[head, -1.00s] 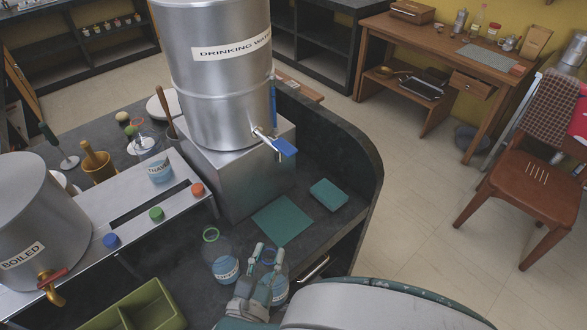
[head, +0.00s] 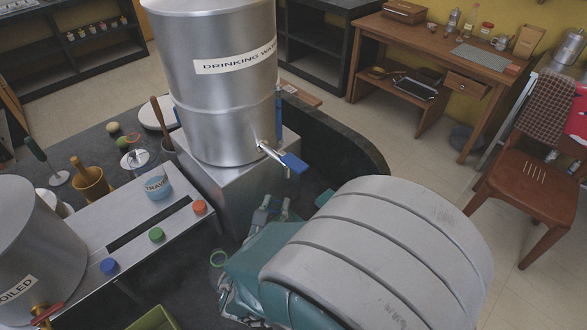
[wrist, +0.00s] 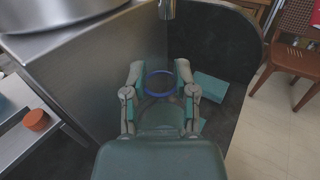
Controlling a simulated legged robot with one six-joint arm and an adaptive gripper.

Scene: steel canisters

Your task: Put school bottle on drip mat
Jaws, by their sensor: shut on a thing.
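My gripper (head: 272,208) is shut on a clear bottle with a blue rim (wrist: 147,84), between its fingers in the wrist view. Its label is hidden, so I cannot read whether it says school. The bottle is below the tap of the drinking-water drum, in front of the steel stand. I cannot tell whether the bottle touches the mat.
The drinking-water drum (head: 215,100) has a blue-handled tap (head: 291,162) close above my gripper. A teal block (wrist: 211,88) lies right of the gripper. The travel bottle (head: 157,185) stands on the steel bench.

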